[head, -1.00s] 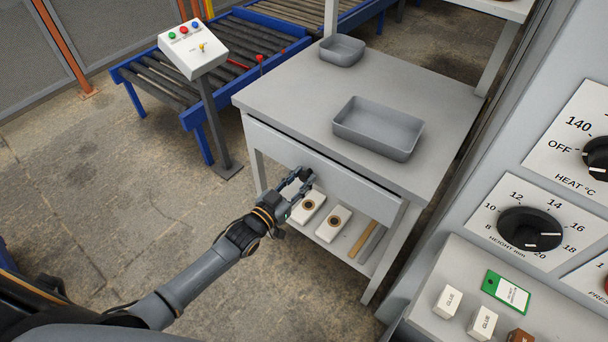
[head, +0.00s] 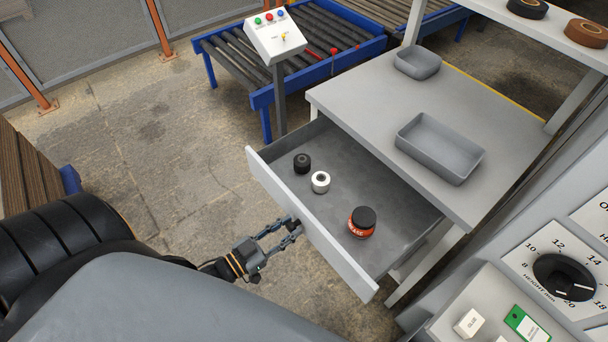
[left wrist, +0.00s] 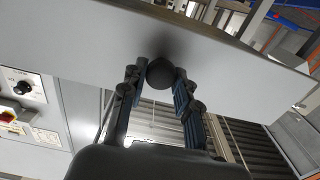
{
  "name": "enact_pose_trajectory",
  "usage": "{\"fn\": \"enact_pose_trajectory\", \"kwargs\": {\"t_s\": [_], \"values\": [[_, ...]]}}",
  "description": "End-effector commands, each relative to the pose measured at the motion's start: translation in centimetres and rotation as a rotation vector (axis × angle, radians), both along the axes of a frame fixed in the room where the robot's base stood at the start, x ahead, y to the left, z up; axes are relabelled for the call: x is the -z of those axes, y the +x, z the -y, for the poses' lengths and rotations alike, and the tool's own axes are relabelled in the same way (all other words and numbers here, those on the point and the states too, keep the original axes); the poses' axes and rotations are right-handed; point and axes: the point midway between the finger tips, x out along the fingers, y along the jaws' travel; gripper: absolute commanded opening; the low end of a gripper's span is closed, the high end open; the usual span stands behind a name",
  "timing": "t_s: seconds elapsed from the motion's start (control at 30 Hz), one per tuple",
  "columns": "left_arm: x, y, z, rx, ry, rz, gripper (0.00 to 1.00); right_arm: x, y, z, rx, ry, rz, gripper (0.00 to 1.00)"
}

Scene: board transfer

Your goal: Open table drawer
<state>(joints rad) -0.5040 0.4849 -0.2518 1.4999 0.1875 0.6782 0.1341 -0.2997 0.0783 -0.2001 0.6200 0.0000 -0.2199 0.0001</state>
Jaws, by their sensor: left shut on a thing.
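The grey table (head: 375,120) has its drawer (head: 330,242) pulled well out, toward my left side. Inside the drawer are a black roll (head: 302,163), a white roll (head: 320,182) and an orange-red jar with a black lid (head: 362,222). My left gripper (head: 292,226) is at the drawer's front panel. In the left wrist view its fingers (left wrist: 160,80) are shut on the round dark knob (left wrist: 160,73) of the panel (left wrist: 220,60). My right gripper is not in view.
Two grey trays (head: 440,148) (head: 417,62) stand on the table top. A roller conveyor (head: 300,55) with a white button box (head: 276,38) stands behind. A machine panel with a black dial (head: 563,277) is at the right. The floor left of the drawer is clear.

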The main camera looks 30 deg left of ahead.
Motion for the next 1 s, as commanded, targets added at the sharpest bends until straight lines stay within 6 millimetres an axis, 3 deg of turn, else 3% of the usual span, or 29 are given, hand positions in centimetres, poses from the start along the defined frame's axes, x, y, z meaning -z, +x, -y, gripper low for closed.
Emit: {"fn": "enact_pose_trajectory", "kwargs": {"t_s": [0.23, 0.67, 0.7, 0.8, 1.0], "values": [[-0.1, -2.0, -0.7, 0.000, 0.000, 0.001, 0.00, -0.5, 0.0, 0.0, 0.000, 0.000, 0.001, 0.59], [0.0, -2.3, -0.9, 0.000, -0.001, 0.003, 0.00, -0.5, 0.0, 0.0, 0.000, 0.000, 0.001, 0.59], [0.0, -2.3, -0.9, 0.000, -0.001, 0.003, 0.33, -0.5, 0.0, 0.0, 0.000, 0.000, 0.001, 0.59], [0.0, -2.3, -0.9, 0.000, -0.001, 0.003, 0.53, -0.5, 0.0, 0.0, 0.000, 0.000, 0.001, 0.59], [0.0, -2.3, -0.9, 0.000, -0.001, 0.002, 0.54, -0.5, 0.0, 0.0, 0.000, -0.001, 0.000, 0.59]]}}
